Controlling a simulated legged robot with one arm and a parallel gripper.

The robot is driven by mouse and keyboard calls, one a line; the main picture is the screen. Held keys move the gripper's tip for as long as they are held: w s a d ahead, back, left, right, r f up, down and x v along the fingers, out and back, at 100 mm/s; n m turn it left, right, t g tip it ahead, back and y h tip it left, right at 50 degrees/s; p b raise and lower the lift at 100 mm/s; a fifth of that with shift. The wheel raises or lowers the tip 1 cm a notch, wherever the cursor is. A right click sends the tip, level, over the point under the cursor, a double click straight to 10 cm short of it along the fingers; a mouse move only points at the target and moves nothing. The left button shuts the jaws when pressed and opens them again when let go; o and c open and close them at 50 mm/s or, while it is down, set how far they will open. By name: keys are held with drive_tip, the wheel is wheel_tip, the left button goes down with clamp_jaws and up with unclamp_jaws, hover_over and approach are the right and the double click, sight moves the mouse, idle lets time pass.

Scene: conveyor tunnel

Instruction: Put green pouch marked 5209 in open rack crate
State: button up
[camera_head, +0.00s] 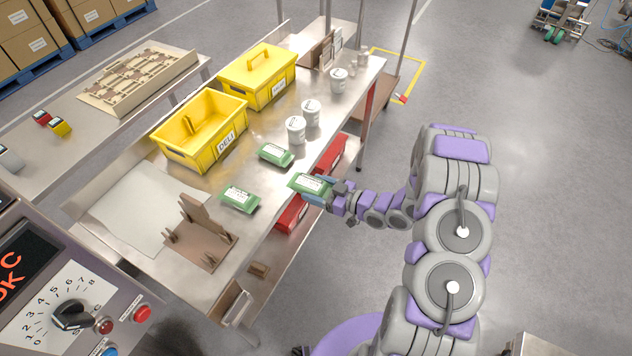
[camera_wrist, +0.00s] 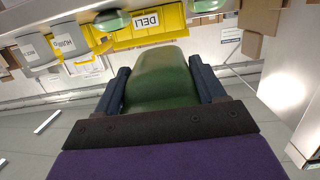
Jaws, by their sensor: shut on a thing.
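My gripper (camera_head: 318,190) is shut on a green pouch (camera_head: 308,182) with a white label, held at the table's right edge; its number is too small to read. In the wrist view the pouch (camera_wrist: 160,75) sits between the two dark fingers. Two more green pouches lie on the metal table, one further back (camera_head: 275,154) and one to the left (camera_head: 238,198). An open yellow crate (camera_head: 219,150) marked DELI stands on the table behind them. Two red crates (camera_head: 328,157) (camera_head: 288,218) sit on the shelf below, partly hidden by the tabletop.
A second yellow crate (camera_head: 255,92) with a handled cover stands behind the open one. Several white tubs (camera_head: 296,130) stand along the table's right side. A brown stand (camera_head: 200,245) is at the near end.

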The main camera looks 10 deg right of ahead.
clamp_jaws()
drive_tip(key=w+d+r+m+t+h, duration=0.4)
drive_tip(key=w+r+m+t+h, duration=0.15)
drive_tip(key=w+r, duration=0.85)
wheel_tip(320, 180, up, 18)
drive_tip(key=w+m+h, duration=0.3)
drive_tip(key=m+h, duration=0.2)
drive_tip(key=h, duration=0.2)
drive_tip(key=shift+a+t+b, duration=0.2)
drive_tip(key=shift+t+b, duration=0.15)
